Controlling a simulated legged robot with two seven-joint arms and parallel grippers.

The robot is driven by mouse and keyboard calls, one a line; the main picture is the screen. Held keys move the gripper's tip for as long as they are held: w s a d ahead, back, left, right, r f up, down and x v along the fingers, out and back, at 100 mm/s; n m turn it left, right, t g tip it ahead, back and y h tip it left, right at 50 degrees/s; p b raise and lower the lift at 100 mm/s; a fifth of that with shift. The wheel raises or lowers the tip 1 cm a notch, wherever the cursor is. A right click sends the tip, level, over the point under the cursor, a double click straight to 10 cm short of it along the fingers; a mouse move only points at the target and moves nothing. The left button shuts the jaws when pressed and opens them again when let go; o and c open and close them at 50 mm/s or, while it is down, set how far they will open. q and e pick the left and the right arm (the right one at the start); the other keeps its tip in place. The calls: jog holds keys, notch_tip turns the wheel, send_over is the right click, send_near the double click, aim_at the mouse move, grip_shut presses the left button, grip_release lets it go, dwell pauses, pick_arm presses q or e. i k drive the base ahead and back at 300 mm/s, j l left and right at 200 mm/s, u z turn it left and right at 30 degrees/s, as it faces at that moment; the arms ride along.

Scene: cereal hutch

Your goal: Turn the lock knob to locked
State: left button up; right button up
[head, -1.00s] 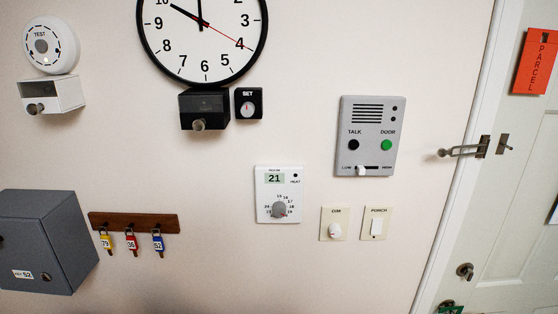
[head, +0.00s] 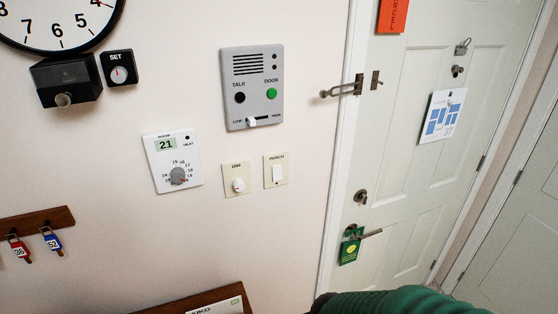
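The lock knob (head: 361,197) is a small dark metal thumb-turn on a round plate. It sits near the left edge of the white door (head: 410,150), above the lever handle (head: 369,233). Its turn position is too small to tell. Neither of my grippers is in view. A green sleeve-like shape, possibly part of my arm, shows at the bottom edge, below the handle and apart from the knob.
A green tag (head: 349,250) hangs at the lever handle. A swing-bar latch (head: 346,89) juts from the door frame above. An intercom (head: 252,88), a thermostat (head: 173,162) and two switches are on the wall. A wooden edge (head: 195,299) shows at the bottom.

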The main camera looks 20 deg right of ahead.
aim_at(364, 198)
jog(key=z, duration=1.7)
